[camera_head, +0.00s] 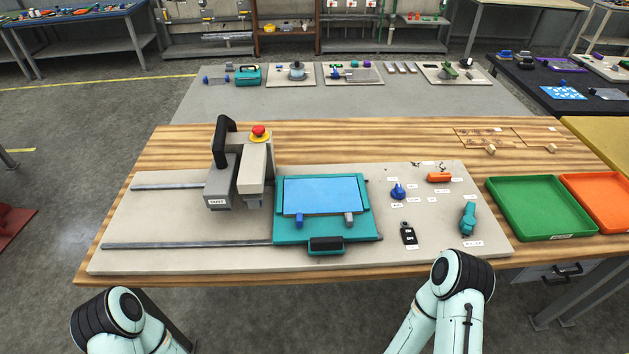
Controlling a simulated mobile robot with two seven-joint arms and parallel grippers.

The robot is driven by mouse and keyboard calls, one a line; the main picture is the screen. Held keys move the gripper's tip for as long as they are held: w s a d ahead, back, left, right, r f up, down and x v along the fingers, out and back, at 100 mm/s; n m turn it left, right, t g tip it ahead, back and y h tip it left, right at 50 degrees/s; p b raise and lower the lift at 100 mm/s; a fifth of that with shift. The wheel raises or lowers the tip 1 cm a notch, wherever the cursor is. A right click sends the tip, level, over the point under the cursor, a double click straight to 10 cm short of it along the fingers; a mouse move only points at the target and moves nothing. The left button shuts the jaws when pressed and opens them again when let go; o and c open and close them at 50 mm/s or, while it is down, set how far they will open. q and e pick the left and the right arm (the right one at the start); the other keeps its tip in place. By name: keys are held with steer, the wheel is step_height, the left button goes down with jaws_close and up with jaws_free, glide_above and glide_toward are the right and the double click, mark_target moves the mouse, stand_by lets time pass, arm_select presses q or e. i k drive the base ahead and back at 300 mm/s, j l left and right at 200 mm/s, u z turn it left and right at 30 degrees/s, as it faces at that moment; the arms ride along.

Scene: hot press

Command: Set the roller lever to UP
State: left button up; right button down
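A pale board (150,225) lies on the wooden table and carries a press and several controls. A teal lever-like control (467,218) sits near its right end, with a small label below that is too small to read. I cannot tell for sure that it is the roller lever, nor which position it is in. Nearby are a blue knob (398,191), an orange control (439,177) and a black switch (408,234). My two arms show only as bent links at the bottom left and bottom right; neither gripper is in view.
The press head (238,170), with a black handle and red button, stands left of the blue-topped teal platen (322,195). A green tray (540,232) and an orange tray (612,225) lie right of the board.

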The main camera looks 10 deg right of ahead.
mark_target(467, 223)
steer(key=z, duration=1.55)
steer(key=i+l, duration=0.15)
steer(key=l, duration=0.2)
steer(key=i+l+u, duration=0.1)
steer(key=l, duration=0.2)
steer(key=i+l, duration=0.2)
steer(key=l, duration=0.15)
steer(key=i+l+u, duration=0.1)
steer(key=l, duration=0.25)
steer(key=i+l, duration=0.2)
steer(key=l, duration=0.2)
steer(key=i+l+u, duration=0.1)
steer(key=l, duration=0.25)
steer(key=i+l, duration=0.15)
steer(key=l, duration=0.2)
steer(key=u, duration=0.05)
